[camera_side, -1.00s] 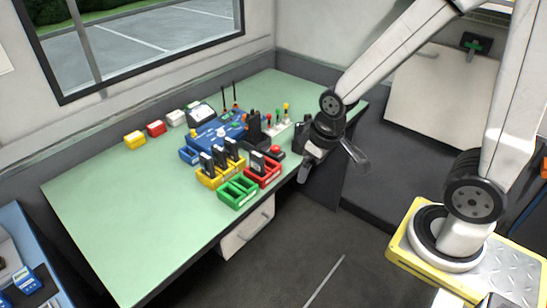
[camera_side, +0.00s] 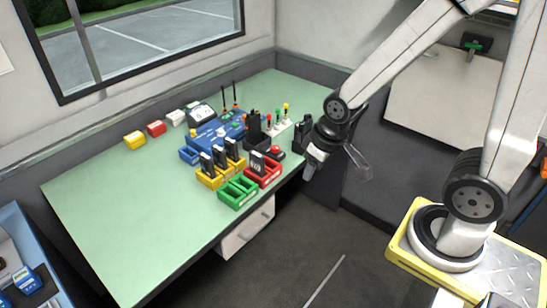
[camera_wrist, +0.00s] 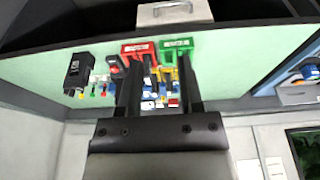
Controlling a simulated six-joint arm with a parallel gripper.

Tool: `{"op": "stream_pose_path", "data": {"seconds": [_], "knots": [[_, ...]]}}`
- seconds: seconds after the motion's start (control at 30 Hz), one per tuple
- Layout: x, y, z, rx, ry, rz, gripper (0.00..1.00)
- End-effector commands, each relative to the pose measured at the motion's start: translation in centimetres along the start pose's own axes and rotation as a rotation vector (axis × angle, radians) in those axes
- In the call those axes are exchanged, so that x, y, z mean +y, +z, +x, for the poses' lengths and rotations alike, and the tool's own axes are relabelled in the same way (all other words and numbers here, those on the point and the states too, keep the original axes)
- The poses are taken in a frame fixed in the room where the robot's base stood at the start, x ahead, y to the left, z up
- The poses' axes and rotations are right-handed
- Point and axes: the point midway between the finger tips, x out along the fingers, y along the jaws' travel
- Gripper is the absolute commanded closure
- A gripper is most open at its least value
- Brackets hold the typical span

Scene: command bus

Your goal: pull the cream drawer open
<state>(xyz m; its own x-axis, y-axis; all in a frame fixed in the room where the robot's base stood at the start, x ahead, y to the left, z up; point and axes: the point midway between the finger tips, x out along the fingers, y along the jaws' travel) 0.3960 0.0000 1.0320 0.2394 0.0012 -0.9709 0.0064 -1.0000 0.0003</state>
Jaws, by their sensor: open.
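The cream drawer (camera_side: 246,230) sits under the front edge of the green-topped bench, below the green tray. Its front with a handle also shows at the top of the wrist view (camera_wrist: 174,12). It looks shut, though the bench edge hides its upper part in the side view. My gripper (camera_side: 312,162) is in the air off the bench's front edge, to the right of and above the drawer, touching nothing that I can see. In the wrist view my gripper (camera_wrist: 160,82) has its two dark fingers apart with nothing held between them.
A green tray (camera_side: 238,192), a red tray (camera_side: 262,176) and a yellow tray (camera_side: 208,181) stand along the bench's front edge. Black radios and a blue case (camera_side: 218,132) are behind. The left of the green bench top (camera_side: 110,215) is clear. Open floor lies before the drawer.

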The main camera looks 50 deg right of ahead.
Motion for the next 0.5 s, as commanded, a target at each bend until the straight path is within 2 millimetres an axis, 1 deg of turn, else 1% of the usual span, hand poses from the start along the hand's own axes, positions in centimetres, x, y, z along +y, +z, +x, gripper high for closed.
{"op": "stream_pose_path", "data": {"seconds": [0.17, 0.27, 0.5], "knots": [[-0.1, -1.2, 1.4, 0.032, -0.003, -0.023, 0.53], [-0.1, -2.4, 2.6, 0.066, -0.003, -0.045, 0.53], [0.1, -5.5, 6.5, 0.173, 0.015, -0.111, 0.53]]}}
